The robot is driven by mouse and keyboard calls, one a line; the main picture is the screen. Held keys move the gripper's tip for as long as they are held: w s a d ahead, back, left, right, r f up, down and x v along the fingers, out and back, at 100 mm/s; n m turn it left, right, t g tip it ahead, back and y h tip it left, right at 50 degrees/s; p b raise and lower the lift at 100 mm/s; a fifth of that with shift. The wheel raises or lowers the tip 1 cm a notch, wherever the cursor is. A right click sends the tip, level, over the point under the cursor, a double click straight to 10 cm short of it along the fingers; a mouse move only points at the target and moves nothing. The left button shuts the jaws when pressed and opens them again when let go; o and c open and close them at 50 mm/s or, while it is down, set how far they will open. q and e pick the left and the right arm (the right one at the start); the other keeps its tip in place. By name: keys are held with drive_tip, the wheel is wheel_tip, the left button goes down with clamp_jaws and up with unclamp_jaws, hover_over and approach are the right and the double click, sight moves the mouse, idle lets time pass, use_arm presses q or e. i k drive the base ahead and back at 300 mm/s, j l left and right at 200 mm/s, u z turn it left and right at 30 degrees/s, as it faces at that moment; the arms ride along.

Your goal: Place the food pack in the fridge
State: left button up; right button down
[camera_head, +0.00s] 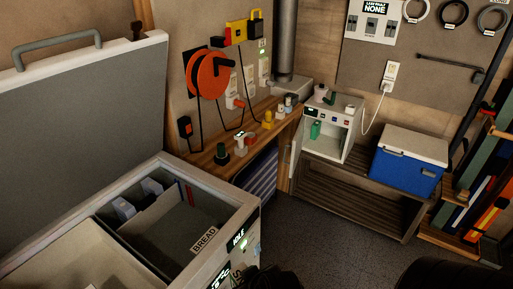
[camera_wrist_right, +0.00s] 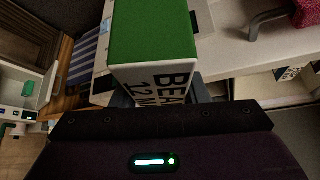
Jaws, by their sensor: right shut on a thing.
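The food pack is a box with a green face (camera_wrist_right: 150,35) and a white side with black lettering, cut off at "BEA" and "12 M". My right gripper (camera_wrist_right: 158,94) is shut on it in the right wrist view. A small white fridge-like cabinet (camera_head: 351,142) stands at the back on a low wooden bench, its door (camera_head: 297,143) swung open to the left and a green item (camera_head: 315,130) inside. The same cabinet (camera_wrist_right: 47,84) shows at the left of the right wrist view, apart from the pack. My left gripper cannot be made out.
A blue cooler (camera_head: 405,170) stands right of the small cabinet. A wooden counter (camera_head: 215,157) with small items runs along the wall. The floor (camera_head: 325,225) between is clear.

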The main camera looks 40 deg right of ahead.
sight(325, 146)
drive_tip(key=i+l, duration=0.15)
drive_tip(key=l, duration=0.3)
drive_tip(key=i+l+u, duration=0.15)
drive_tip(key=l, duration=0.3)
drive_tip(key=i+l, duration=0.1)
drive_tip(key=l, duration=0.3)
drive_tip(key=i+l+u, duration=0.1)
drive_tip(key=l, duration=0.4)
drive_tip(key=i+l+u, duration=0.1)
drive_tip(key=l, duration=0.35)
